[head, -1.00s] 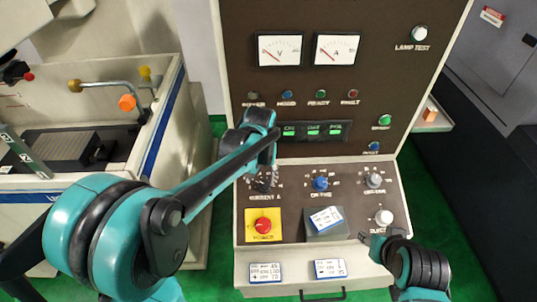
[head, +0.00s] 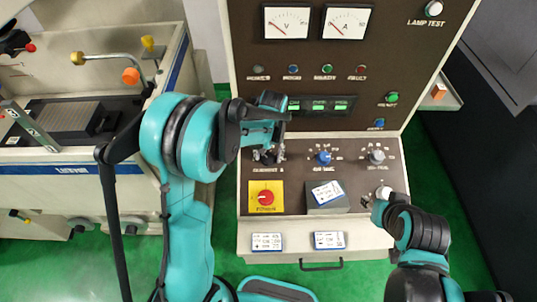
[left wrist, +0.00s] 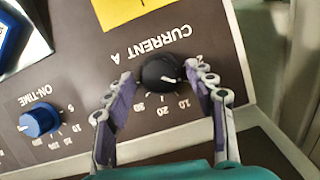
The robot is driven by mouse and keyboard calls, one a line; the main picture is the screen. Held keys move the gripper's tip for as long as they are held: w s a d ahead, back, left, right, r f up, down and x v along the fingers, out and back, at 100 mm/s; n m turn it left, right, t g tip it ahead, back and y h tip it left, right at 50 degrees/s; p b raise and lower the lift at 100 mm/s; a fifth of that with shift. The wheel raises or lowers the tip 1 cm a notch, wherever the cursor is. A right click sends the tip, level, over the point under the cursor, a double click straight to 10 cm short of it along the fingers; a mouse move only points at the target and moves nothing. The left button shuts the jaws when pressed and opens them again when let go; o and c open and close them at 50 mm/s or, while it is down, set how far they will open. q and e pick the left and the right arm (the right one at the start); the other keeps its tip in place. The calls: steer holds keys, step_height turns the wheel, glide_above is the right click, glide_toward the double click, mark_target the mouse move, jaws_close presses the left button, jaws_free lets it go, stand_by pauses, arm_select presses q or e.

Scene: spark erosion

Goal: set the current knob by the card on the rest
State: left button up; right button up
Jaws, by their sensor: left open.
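The black current knob (left wrist: 160,74) sits between the two fingers of my left gripper (left wrist: 161,72) in the left wrist view. The fingers are open, one on each side, and I cannot tell whether either touches it. The knob's white pointer mark points right and slightly down, short of the 10. In the head view my left gripper (head: 268,152) hides most of this knob. The card (head: 327,192) lies on the tilted rest (head: 327,209); its writing is too small to read. My right gripper (head: 379,203) is at the panel's lower right; its jaws are unclear.
The blue on-time knob (head: 323,158) and a grey knob (head: 376,156) are to the right. A red button on a yellow plate (head: 265,197) is below. Two more cards (head: 267,241) (head: 329,240) lie on the front ledge. A white knob (head: 384,192) is beside my right gripper.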

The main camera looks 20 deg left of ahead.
arm_select(q)
steer(key=c, duration=1.2)
steer(key=shift+o, duration=0.2)
steer(key=n+h+b, duration=0.1)
steer(key=n+b, duration=0.1)
steer(key=n, duration=0.1)
steer(key=shift+a+f, duration=0.1)
steer(key=shift+a, duration=0.1)
steer(key=shift+n+t+h+b, duration=0.4)
steer(key=shift+n+h+b, duration=0.35)
steer(key=shift+n, duration=1.05)
steer(key=shift+s, duration=0.1)
steer(key=o, duration=1.2)
steer(key=shift+c, duration=0.2)
